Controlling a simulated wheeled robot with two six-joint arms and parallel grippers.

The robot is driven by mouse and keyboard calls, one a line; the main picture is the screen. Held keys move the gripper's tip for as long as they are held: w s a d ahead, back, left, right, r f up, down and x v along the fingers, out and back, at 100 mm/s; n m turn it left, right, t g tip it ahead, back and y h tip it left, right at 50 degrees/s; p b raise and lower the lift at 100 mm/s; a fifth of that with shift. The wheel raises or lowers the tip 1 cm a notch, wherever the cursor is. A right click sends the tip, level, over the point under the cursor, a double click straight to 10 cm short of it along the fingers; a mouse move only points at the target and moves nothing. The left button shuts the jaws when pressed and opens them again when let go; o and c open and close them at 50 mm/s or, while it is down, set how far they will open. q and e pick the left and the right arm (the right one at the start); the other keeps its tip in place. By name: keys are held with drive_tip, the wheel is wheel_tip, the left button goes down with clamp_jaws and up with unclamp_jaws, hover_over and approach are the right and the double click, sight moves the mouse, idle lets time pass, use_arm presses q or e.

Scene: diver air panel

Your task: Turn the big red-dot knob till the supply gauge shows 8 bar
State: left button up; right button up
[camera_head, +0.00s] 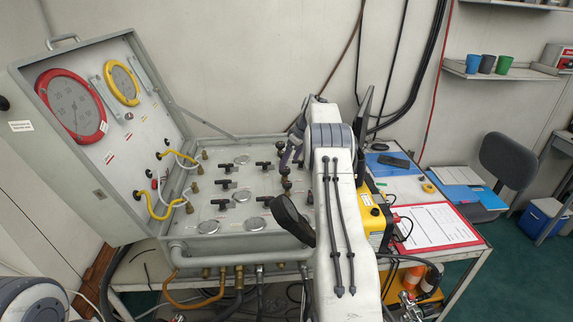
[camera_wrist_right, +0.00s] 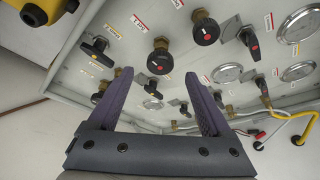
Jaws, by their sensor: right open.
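The open panel case (camera_head: 215,240) stands on a bench, with several valves and small dials on its face. Two black round knobs with red dots show in the right wrist view: one (camera_wrist_right: 160,62) just beyond my fingertips, another (camera_wrist_right: 206,32) farther up to the right. I cannot tell which is the bigger. My right gripper (camera_head: 293,150) is over the panel's right side; in the right wrist view its jaws (camera_wrist_right: 157,74) are open and empty. The lid holds a big red-rimmed gauge (camera_head: 72,104) and a yellow-rimmed gauge (camera_head: 122,85); neither reading is legible. My left gripper is out of view.
Several black T-handles (camera_wrist_right: 252,43) and small round gauges (camera_wrist_right: 228,73) surround the knobs. Yellow and white hoses (camera_wrist_right: 290,128) hang at the panel's other side. A yellow box (camera_head: 372,212) and a red clipboard (camera_head: 435,225) are right of the case.

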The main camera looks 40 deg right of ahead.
sight(286, 169)
drive_tip(key=shift+p+x, duration=0.65)
drive_tip(key=shift+x, duration=1.6)
drive_tip(key=shift+w, duration=0.1)
clamp_jaws()
